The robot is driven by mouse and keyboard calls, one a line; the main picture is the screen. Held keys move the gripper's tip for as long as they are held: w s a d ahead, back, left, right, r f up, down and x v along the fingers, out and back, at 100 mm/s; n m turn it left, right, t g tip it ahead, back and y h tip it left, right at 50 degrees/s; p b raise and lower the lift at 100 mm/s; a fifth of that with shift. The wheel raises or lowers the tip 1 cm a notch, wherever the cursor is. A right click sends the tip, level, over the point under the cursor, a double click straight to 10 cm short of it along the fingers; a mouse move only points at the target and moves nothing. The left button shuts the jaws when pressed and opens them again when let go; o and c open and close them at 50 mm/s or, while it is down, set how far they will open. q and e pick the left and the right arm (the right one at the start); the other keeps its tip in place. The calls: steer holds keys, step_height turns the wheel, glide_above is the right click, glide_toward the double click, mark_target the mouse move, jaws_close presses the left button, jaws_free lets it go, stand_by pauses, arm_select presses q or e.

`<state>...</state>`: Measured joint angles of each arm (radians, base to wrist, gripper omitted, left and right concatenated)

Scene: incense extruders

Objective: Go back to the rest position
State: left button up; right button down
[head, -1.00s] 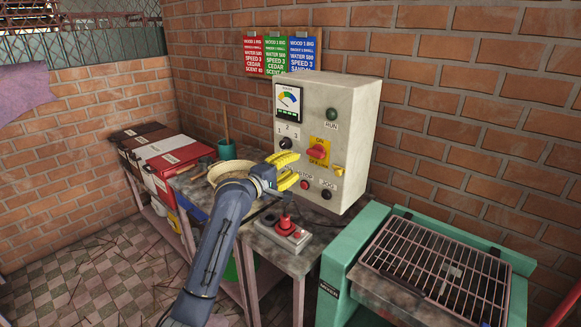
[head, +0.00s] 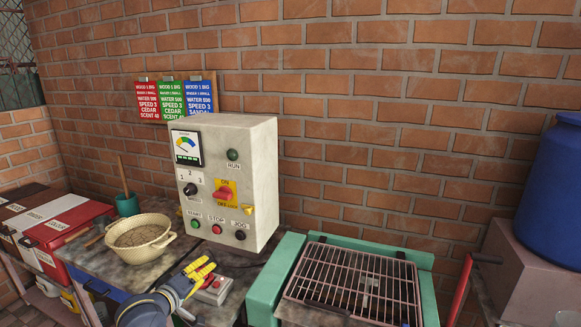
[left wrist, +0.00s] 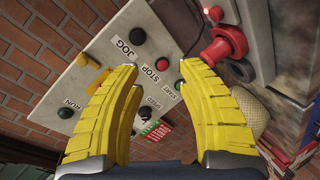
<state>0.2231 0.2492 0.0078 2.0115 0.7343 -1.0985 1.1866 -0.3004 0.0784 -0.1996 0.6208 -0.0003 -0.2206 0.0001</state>
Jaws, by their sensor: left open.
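My left gripper (head: 199,272) has yellow fingers and is at the lower middle of the head view, in front of and below the grey control box (head: 250,170). In the left wrist view the yellow fingers (left wrist: 158,80) are spread apart with nothing between them. The control box's face, with its JOG, STOP and START buttons, shows beyond the fingertips in that view, apart from them. A red push button on a grey base (head: 214,288) is just right of the fingers in the head view, partly hidden by them. My right gripper is not in view.
A beige bowl (head: 138,240) of brown material stands left of the box. A green-framed metal grate (head: 358,285) is at right, a blue barrel (head: 552,185) at far right. Red and dark bins (head: 65,238) stand at left. Three recipe cards (head: 169,97) hang on the brick wall.

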arm_select(q)
steer(key=s+f+m+g+y, duration=0.4)
steer(key=s+f+m, duration=0.5)
steer(key=s+f, duration=0.85)
steer(key=s+a+m+g+y, duration=0.35)
steer(key=s+m, duration=0.35)
steer(key=s, duration=1.4)
steer(key=s+d+f+g+h, duration=0.1)
steer(key=s+d+f, duration=0.1)
steer(key=f, duration=1.5)
steer(key=s+d+f+g+h, duration=0.1)
steer(key=d+f+g+h, duration=0.15)
steer(key=f, duration=1.35)
steer(key=s+f+n+g, duration=0.2)
steer(key=s+f+n, duration=0.1)
steer(key=s+f, duration=1.6)
steer(key=shift+s+d+f+h, duration=0.2)
steer(key=shift+s+f+h, duration=0.15)
steer(key=shift+s, duration=0.85)
